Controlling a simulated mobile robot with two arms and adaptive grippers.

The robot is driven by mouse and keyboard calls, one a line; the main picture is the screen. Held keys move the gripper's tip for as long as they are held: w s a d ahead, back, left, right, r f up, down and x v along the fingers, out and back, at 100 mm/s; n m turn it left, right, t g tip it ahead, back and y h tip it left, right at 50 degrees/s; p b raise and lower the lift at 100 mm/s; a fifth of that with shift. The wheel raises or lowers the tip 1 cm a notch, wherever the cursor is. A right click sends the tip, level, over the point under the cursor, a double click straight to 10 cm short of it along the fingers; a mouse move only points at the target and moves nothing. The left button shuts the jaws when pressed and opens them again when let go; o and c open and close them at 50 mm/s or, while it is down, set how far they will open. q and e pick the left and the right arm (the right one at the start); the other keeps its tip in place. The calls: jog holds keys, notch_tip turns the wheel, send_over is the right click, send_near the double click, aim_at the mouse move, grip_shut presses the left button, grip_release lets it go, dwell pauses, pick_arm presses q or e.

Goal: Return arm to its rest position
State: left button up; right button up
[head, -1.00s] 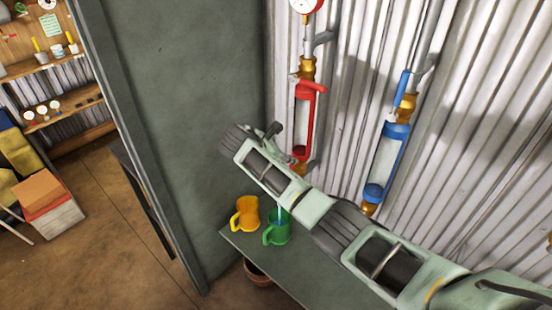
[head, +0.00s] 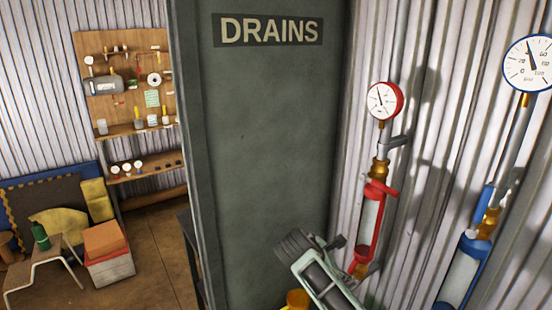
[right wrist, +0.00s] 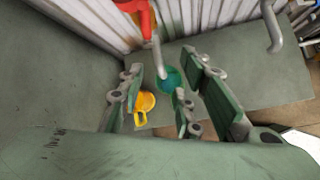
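My right arm reaches up from the bottom of the head view, with its gripper (head: 330,243) beside the lower end of the red-handled pipe (head: 370,225). In the right wrist view the right gripper's (right wrist: 165,88) green fingers stand apart with nothing between the pads. My left gripper is not in view.
A blue-handled pipe (head: 467,260) with a large gauge (head: 528,63) is at the right. A red gauge (head: 385,100) tops the red-handled pipe. A dark green panel marked DRAINS (head: 268,150) stands close on the left. Beyond it are a tool board (head: 125,85) and open floor (head: 160,250).

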jog(key=s+a+f+m+g+y, duration=0.1)
jog(key=s+f+m+y, duration=0.1)
jog(key=s+f+m, duration=0.5)
jog(key=s+a+f+y, duration=0.2)
jog(key=s+f, duration=0.3)
jog(key=s, duration=0.5)
jog(key=s+d+r+m+y, duration=0.15)
jog(key=s+m, duration=0.45)
jog(key=s, duration=0.6)
jog(key=s+d+r+m+y, duration=0.1)
jog(key=s+d+r+m, duration=0.3)
jog(key=s, duration=0.7)
notch_tip(320, 180, down, 28)
jog(key=s+a+g, duration=0.1)
jog(key=s, duration=0.1)
jog(key=s+d+f+g, duration=0.1)
jog(key=s+d+f, duration=0.1)
jog(key=s+f, duration=1.4)
jog(key=shift+s+d+g, duration=0.3)
jog(key=shift+s+d, duration=0.05)
jog(key=shift+d, duration=0.05)
